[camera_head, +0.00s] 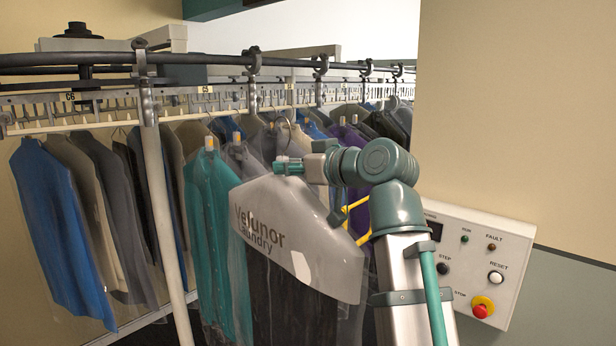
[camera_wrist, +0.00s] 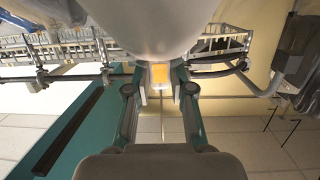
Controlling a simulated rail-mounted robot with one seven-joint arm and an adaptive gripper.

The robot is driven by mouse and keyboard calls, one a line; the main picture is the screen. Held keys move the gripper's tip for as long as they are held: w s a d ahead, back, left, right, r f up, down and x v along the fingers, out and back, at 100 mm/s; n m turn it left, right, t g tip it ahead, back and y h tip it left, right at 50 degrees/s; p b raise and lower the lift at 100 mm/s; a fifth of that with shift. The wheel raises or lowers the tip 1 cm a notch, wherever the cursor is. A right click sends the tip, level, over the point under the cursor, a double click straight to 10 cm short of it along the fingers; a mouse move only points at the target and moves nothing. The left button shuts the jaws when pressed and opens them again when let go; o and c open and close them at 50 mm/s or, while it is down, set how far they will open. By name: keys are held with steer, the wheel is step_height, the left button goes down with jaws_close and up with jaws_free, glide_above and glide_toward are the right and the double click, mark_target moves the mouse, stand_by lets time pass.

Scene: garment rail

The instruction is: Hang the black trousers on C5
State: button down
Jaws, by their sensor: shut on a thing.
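The black trousers (camera_head: 292,312) hang below a white cover (camera_head: 300,235) printed "Velunor Laundry", inside clear film. My gripper (camera_head: 288,167) is shut at the top of this cover, on the hanger's neck. In the wrist view my gripper (camera_wrist: 160,88) has a small orange piece (camera_wrist: 160,73) between its fingertips, and the pale cover (camera_wrist: 160,25) fills the top middle. The C5 label (camera_head: 205,90) is on the slotted rail at the back, left of and above my gripper. The trousers are in front of the hanging garments, apart from the rail.
A blue garment (camera_head: 58,225) hangs at the left, and a teal one (camera_head: 212,240) hangs close beside the trousers, below C5. The C6 label (camera_head: 70,97) is farther left. A white upright post (camera_head: 160,210) stands between. A control panel (camera_head: 468,262) is at the right.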

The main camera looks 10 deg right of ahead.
steer(key=shift+s+a+r+n+g+y, duration=0.15)
steer(key=shift+a+r+n+g+y, duration=0.15)
steer(key=shift+a, duration=0.1)
steer(key=shift+w+a+f+b, duration=0.15)
steer(key=shift+w+b, duration=0.3)
steer(key=shift+r+b+x, duration=0.25)
steer(key=shift+b+x, duration=0.55)
steer(key=shift+x, duration=0.45)
steer(key=shift+r+b+x, duration=0.25)
steer(key=shift+b+x, duration=0.55)
steer(key=shift+x, duration=0.45)
steer(key=r+b+x, duration=0.1)
steer(key=r+x, duration=0.2)
steer(key=x, duration=1.4)
steer(key=w+r+b+x, duration=0.1)
steer(key=r+x, duration=0.3)
steer(key=x, duration=1.2)
steer(key=shift+w+a+b, duration=0.4)
steer(key=shift+w+b, duration=0.05)
steer(key=shift+w, duration=0.1)
steer(key=shift+f, duration=0.1)
steer(key=shift+w+a, duration=0.3)
steer(key=shift+w, duration=0.1)
